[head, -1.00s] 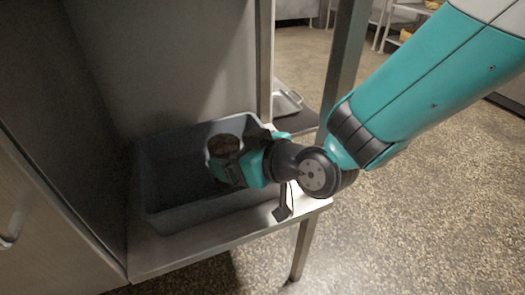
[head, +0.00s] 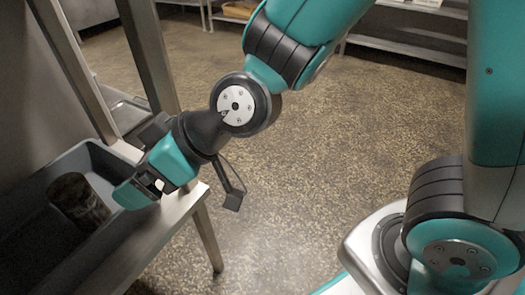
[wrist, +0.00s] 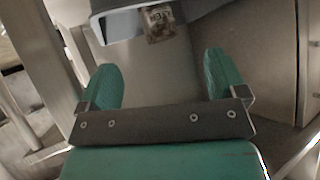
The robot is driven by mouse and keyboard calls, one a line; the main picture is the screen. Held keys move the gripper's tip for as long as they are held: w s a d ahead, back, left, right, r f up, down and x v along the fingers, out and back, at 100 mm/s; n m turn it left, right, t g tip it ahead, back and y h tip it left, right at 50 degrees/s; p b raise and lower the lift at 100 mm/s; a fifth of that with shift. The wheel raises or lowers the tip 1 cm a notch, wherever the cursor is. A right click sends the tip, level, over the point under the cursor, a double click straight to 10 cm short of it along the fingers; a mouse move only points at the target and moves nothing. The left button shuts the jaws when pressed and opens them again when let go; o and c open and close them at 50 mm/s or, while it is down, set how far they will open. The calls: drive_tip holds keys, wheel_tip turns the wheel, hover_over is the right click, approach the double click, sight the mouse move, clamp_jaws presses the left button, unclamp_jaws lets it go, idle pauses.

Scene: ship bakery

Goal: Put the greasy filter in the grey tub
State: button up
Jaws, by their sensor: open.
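The greasy filter (head: 78,202), a dark brown cylinder, is inside the grey tub (head: 75,158) at the left of the head view, near the tub's right wall. It looks upright or slightly tilted; its base is hard to see. In the wrist view the filter (wrist: 160,22) shows at the top, within the tub (wrist: 118,24). My gripper (head: 130,192) is to the right of the filter, by the tub's right rim. Its two teal fingers are spread with nothing between them in the wrist view (wrist: 162,78).
The tub stands on a metal shelf (head: 150,238) with an upright metal post (head: 150,55) behind my gripper. Speckled floor (head: 320,150) lies open to the right. Metal racks (head: 410,40) stand at the back.

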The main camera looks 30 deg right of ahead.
drive_tip(key=s+d+r+m+g+h, duration=0.2)
drive_tip(key=s+d+h, duration=0.1)
drive_tip(key=d, duration=0.4)
drive_tip(key=s+d+r+m+g+h, duration=0.2)
drive_tip(key=s+d, duration=0.4)
drive_tip(key=d, duration=0.1)
drive_tip(key=shift+d+g+h, duration=0.3)
drive_tip(key=shift+h, duration=0.1)
